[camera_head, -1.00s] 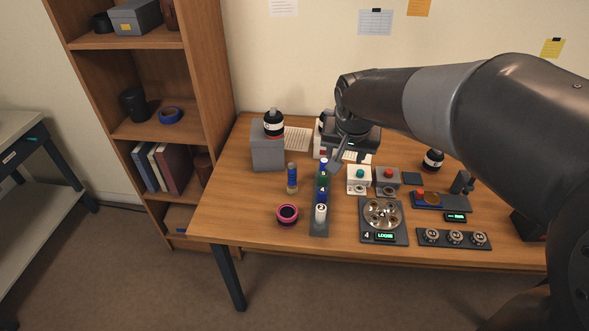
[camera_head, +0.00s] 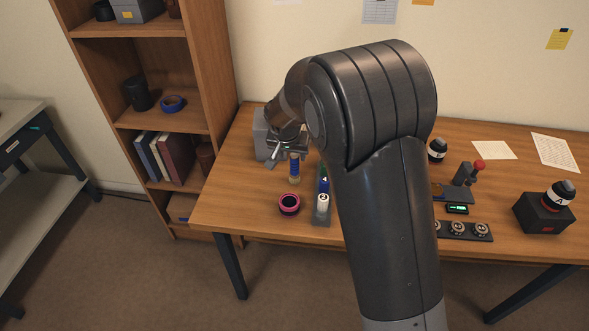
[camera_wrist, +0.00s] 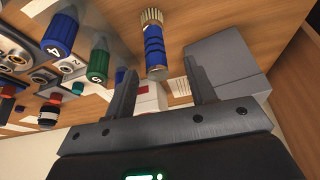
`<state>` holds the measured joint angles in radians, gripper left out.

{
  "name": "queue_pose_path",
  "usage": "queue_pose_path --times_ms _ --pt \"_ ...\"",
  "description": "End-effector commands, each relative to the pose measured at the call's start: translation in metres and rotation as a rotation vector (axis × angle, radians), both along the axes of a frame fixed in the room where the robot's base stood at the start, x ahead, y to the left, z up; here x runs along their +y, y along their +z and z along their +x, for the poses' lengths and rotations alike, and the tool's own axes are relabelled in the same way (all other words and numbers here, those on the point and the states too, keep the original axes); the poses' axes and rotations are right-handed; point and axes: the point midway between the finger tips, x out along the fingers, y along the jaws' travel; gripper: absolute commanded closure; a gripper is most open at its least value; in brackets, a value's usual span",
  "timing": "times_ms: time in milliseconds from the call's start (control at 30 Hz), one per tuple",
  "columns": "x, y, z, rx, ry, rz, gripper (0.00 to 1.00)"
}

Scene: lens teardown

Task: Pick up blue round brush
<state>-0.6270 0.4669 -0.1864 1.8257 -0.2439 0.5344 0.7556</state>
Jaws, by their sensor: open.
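The blue round brush (camera_head: 294,166) stands upright on the table with a blue ribbed body and a tan lower end. In the wrist view the brush (camera_wrist: 154,48) shows between and just beyond my fingertips, its gold bristle end toward the top of the picture. My gripper (camera_wrist: 160,68) is open, with one finger to each side of the brush's line, and nothing is held. In the head view my gripper (camera_head: 283,154) is beside the brush's top, which it partly hides. I cannot tell whether a finger touches the brush.
A grey box (camera_head: 261,135) stands behind my gripper. A pink-rimmed ring (camera_head: 289,204) and a rack with a white piece (camera_head: 322,204) are close to the brush. In the wrist view, green (camera_wrist: 98,62) and blue (camera_wrist: 61,33) pieces stand to the left.

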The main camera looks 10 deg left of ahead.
Motion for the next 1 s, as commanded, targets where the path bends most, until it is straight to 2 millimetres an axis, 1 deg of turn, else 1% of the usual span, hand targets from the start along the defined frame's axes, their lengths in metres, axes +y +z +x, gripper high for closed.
queue_pose_path --times_ms 33,267,533,633,800,833,1000 --pt "0.0 -0.006 0.002 0.001 0.0 -0.001 0.49" --pt "-0.002 -0.018 0.007 0.001 0.0 -0.001 0.49" --pt "-0.007 -0.053 0.021 0.002 0.0 -0.002 0.49" --pt "-0.007 -0.058 0.024 0.0 0.001 0.001 0.49" --pt "-0.006 -0.058 0.024 -0.001 0.001 0.0 0.49" --pt "-0.007 -0.058 0.024 -0.001 0.001 0.0 0.5" --pt "-0.007 -0.058 0.024 0.0 0.001 0.001 0.64"
